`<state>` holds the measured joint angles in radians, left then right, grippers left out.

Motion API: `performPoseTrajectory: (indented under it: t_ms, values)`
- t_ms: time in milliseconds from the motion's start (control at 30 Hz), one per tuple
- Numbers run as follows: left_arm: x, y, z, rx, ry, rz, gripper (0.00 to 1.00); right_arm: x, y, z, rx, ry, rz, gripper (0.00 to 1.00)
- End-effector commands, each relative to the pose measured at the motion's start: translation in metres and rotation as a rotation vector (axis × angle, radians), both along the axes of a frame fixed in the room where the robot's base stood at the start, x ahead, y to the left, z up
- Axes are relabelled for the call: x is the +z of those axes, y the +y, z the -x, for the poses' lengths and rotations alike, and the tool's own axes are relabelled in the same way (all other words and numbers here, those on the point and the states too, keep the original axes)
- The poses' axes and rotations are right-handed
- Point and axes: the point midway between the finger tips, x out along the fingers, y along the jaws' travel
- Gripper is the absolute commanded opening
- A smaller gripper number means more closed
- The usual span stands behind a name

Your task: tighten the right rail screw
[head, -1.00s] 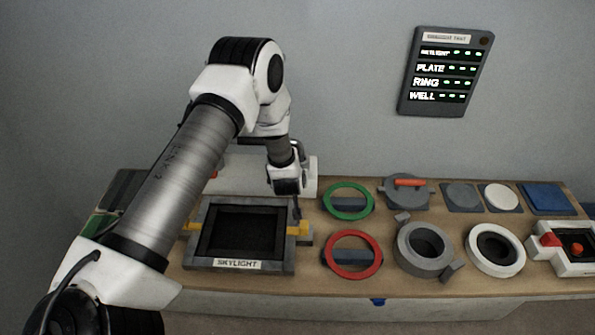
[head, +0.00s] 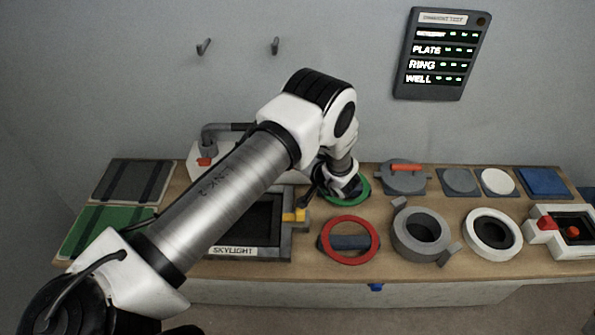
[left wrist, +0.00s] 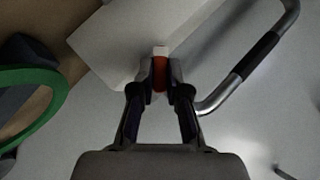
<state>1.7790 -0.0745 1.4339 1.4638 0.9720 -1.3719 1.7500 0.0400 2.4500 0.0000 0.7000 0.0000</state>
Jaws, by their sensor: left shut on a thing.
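The skylight frame (head: 281,248) lies on the bench with a dark opening and a "SKYLIGHT" label; my arm covers its left part. A yellow piece (head: 294,215) sits at its right side; I cannot make out a screw there. My left gripper (left wrist: 160,82) is shut on a small orange-red thing (left wrist: 159,72) with a pale tip, seen in the left wrist view. In the head view the gripper is partly hidden by its wrist, between the yellow piece and the green ring (head: 361,188). My right gripper is out of view.
A white box (head: 199,150) with a grey bent handle (head: 222,127) stands behind the skylight. A red ring (head: 347,218), a grey flanged ring (head: 400,232) and a white ring (head: 513,252) lie to the right. A status panel (head: 446,50) hangs on the wall.

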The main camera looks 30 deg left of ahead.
Motion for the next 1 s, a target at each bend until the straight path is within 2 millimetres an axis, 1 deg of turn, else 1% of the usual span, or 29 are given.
performPoseTrajectory:
  t_ms: [33, 300, 500, 733, 1000]
  values:
    - [-0.007, -0.001, -0.002, -0.002, 0.015, -0.037, 0.00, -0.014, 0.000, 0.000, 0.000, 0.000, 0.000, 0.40]
    - [-0.011, -0.002, -0.003, -0.002, 0.151, -0.256, 0.00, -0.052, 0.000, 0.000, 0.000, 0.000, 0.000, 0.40]
    - [-0.011, -0.003, -0.004, -0.002, 0.240, -0.400, 0.00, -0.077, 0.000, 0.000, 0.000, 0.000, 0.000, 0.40]
    - [-0.010, -0.003, -0.004, -0.003, 0.314, -0.521, 0.00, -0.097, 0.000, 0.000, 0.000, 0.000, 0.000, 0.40]
    - [-0.008, -0.003, -0.004, -0.003, 0.356, -0.589, 0.00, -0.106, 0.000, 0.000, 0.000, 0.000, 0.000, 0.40]
